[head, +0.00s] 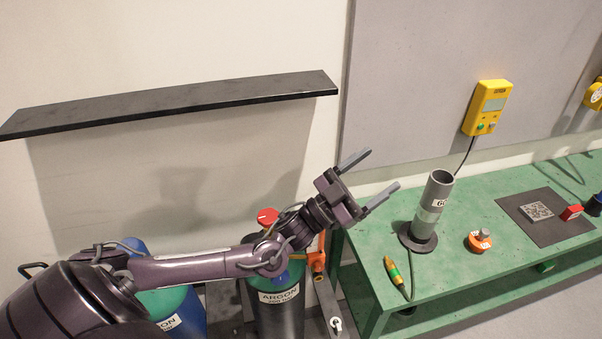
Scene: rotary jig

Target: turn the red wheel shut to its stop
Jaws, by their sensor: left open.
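The red wheel (267,215) shows at the top of the green-shouldered argon cylinder (278,300). It carries a small white mark, and its lower part is partly hidden by my left arm. My left gripper (384,168) is open and empty, with its two grey fingers spread and pointing up and to the right. It is to the right of the wheel and apart from it, near the left end of the green bench. My right gripper is not in view.
The green bench (470,270) holds a grey upright tube (434,205), an orange round part (479,241), a yellow-green probe (395,275) and a dark mat (530,228). A black shelf (180,103) and a yellow meter (487,108) are on the wall. Another cylinder (170,305) stands left.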

